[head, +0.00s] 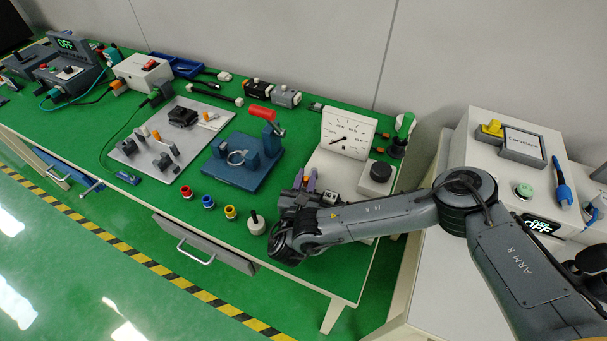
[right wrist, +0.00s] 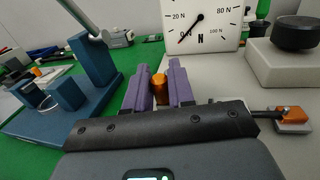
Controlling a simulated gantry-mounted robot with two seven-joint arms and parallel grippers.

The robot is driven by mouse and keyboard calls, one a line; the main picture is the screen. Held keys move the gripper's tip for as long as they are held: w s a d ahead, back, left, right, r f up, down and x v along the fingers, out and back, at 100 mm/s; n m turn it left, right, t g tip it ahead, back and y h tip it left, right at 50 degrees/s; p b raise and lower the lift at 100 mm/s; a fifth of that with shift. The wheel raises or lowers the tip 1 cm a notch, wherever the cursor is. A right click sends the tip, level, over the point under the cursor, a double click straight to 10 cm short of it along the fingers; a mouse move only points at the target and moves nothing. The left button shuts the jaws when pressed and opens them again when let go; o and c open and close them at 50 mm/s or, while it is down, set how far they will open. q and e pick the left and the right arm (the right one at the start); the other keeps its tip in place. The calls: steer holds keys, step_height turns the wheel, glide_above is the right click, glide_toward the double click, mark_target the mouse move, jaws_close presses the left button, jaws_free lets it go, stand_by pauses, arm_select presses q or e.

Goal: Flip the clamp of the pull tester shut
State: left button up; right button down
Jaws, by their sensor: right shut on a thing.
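The pull tester has a white dial plate (head: 347,133) marked in newtons, standing on a pale base, with a black round knob (head: 381,172) at its right. The dial also shows at the top of the right wrist view (right wrist: 200,22). My right gripper (head: 305,181) is in front of the dial, its purple fingers pointing toward it. In the right wrist view, the fingers are shut on a small orange cylinder (right wrist: 158,88), seemingly the clamp's lever tip. The gripper hides most of the clamp, so its angle cannot be told. My left gripper is not in view.
A blue fixture (head: 232,174) with a red handle (head: 262,113) stands left of the gripper. A grey plate (head: 160,145) with parts lies farther left. Several coloured rings and a white-grey peg (head: 255,225) sit near the front edge. A white console (head: 515,175) stands right.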

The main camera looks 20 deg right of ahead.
mark_target(306, 182)
steer(key=c, duration=1.1)
jaws_free()
steer(key=shift+s, duration=0.1)
steer(key=shift+s+a, duration=0.4)
steer(key=shift+s, duration=0.1)
steer(key=p+v, duration=0.1)
steer(key=v, duration=0.3)
steer(key=shift+s+a+p, duration=0.15)
steer(key=shift+s+p, duration=0.1)
steer(key=shift+p, duration=0.05)
steer(key=p+v, duration=0.1)
steer(key=p, duration=0.4)
steer(key=p+v, duration=0.2)
steer(key=p, duration=0.2)
steer(key=shift+s+a+r+p, duration=0.2)
steer(key=shift+s+p, duration=0.1)
steer(key=shift+p, duration=0.1)
steer(key=shift+s+a+f+p, duration=0.1)
steer(key=shift+s+a+p, duration=0.2)
steer(key=shift+p, duration=0.6)
steer(key=shift+s+f, duration=0.1)
steer(key=shift+s, duration=0.1)
